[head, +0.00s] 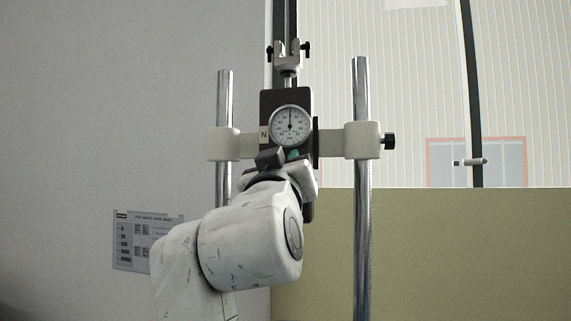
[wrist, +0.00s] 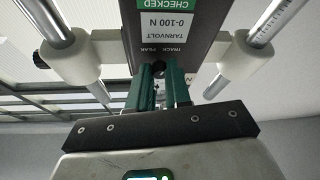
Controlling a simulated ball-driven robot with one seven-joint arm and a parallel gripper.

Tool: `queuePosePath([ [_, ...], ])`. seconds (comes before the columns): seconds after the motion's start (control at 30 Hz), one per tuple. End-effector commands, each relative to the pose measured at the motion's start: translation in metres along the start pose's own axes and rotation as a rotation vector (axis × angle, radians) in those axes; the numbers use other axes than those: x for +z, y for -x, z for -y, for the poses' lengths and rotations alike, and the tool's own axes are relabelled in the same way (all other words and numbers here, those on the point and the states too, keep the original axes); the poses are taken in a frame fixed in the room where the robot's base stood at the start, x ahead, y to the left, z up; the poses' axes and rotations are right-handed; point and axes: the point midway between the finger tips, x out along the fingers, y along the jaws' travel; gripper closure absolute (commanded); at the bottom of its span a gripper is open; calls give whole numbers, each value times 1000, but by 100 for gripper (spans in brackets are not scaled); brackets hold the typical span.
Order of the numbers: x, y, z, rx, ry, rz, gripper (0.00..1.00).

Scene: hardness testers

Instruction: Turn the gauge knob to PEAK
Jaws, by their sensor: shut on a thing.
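The force gauge (head: 269,103) is a dark box with a round white dial (head: 290,126), clamped between two posts. The dial's needle points about straight up. My gripper (wrist: 159,78) is at the lower part of the gauge, its green fingers close together over the knob. It is shut on the gauge knob (wrist: 158,89), of which only a small part shows between the fingers. Small TRACK and PEAK labels sit on the gauge just beyond the fingertips in the wrist view. The knob's pointer is hidden, so its setting cannot be told. In the head view, my wrist hides the knob.
Two chrome posts, left (head: 224,95) and right (head: 361,230), flank the gauge. Pale clamp blocks (head: 362,140) hold it, with a black side knob (head: 389,141) at right. A clevis grip (head: 289,58) stands above. A wall poster (head: 133,240) hangs at lower left.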

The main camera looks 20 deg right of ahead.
Motion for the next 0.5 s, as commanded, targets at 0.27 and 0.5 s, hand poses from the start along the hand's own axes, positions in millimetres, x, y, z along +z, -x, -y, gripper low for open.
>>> queuePosePath([
  [0.27,-1,0,0,-33,79,-1,100],
  [0.5,-1,0,0,-40,91,0,100],
])
